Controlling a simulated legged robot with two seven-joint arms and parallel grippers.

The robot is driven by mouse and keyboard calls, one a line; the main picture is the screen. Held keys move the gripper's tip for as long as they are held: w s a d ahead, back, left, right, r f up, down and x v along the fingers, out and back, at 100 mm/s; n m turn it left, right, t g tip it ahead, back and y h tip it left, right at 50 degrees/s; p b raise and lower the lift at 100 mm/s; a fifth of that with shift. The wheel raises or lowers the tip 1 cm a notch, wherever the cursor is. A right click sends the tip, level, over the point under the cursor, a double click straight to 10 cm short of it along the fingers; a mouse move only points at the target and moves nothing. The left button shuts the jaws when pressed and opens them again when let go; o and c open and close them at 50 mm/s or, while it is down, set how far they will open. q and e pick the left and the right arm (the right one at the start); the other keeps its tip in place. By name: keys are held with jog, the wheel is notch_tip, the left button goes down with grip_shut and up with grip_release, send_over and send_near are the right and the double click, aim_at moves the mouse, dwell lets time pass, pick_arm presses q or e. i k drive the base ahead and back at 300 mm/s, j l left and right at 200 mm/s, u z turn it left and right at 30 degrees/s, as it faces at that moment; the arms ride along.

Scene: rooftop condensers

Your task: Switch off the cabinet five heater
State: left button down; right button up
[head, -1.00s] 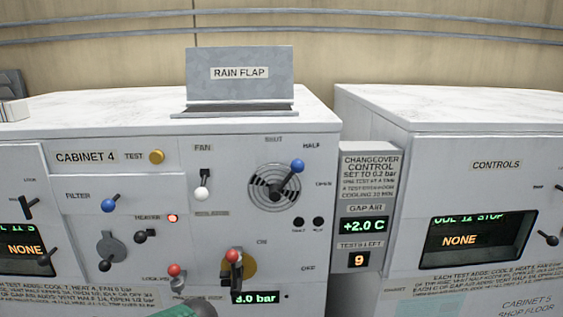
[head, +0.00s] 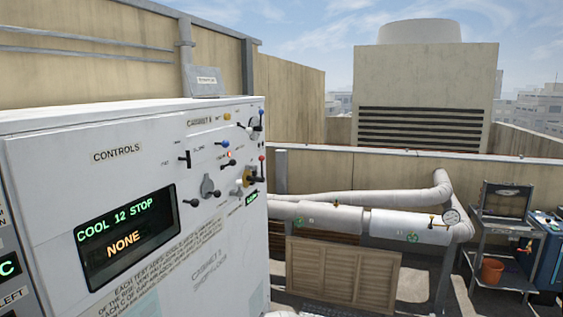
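A white cabinet (head: 130,190) fills the left of the head view, seen at an angle. Its label beside the yellow test button (head: 227,116) is too small to read surely. Its CONTROLS display (head: 125,235) reads COOL 12 STOP and NONE. On the far part of its face sit a blue-knobbed lever (head: 224,143), a small red light (head: 229,154) that looks like the heater lamp, and a dark-knobbed lever (head: 229,162) close by. Neither gripper shows.
A cart (head: 500,250) with an orange bucket (head: 492,270) stands at the right. A large condenser (head: 425,95) rises behind the parapet.

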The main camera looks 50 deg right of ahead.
aim_at(232, 162)
jog(key=z, duration=1.5)
